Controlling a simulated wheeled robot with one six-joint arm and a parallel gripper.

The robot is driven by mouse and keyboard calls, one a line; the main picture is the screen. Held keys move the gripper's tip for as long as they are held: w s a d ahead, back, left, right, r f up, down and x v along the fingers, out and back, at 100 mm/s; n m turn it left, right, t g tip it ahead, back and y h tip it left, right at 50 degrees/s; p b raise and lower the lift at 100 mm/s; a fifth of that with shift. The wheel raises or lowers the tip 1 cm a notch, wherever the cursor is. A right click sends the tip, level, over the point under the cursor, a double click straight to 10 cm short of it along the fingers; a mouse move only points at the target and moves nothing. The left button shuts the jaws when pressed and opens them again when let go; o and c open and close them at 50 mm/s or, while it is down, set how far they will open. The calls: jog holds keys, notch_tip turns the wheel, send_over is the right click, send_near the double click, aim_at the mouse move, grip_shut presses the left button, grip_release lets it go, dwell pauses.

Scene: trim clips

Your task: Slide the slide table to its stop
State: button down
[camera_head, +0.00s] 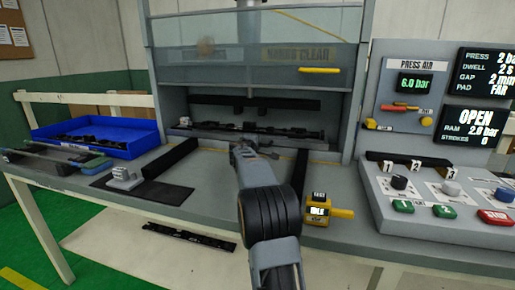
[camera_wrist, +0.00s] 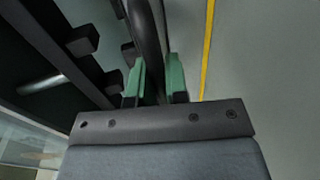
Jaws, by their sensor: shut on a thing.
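The slide table (camera_head: 322,145) is a grey plate inside the press opening, carrying a long dark trim piece (camera_head: 290,132) with clips. Black rails (camera_head: 172,158) run forward from it on both sides. My gripper (camera_head: 243,150) is at the front edge of the slide table, near its middle. In the wrist view my gripper (camera_wrist: 157,82) has its green fingertips closed on a dark round bar (camera_wrist: 148,40), which looks like the slide table's handle.
The clear "HANDS CLEAR" guard (camera_head: 200,58) is above the opening; the dark press bar (camera_head: 285,104) hangs over the trim. A blue bin (camera_head: 100,130) stands left, a yellow device (camera_head: 318,210) right of my arm.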

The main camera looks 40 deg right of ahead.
jog(key=shift+w+d, duration=0.35)
jog(key=shift+d, duration=0.25)
jog(key=shift+r, duration=0.15)
jog(key=c, duration=1.5)
grip_release()
jog(key=shift+c, duration=0.2)
jog(key=shift+o, duration=0.7)
jog(key=shift+w+d, duration=0.1)
jog(key=shift+d, duration=0.1)
jog(key=shift+o, duration=1.3)
jog(key=shift+a, duration=0.1)
jog(key=shift+w+a, duration=0.1)
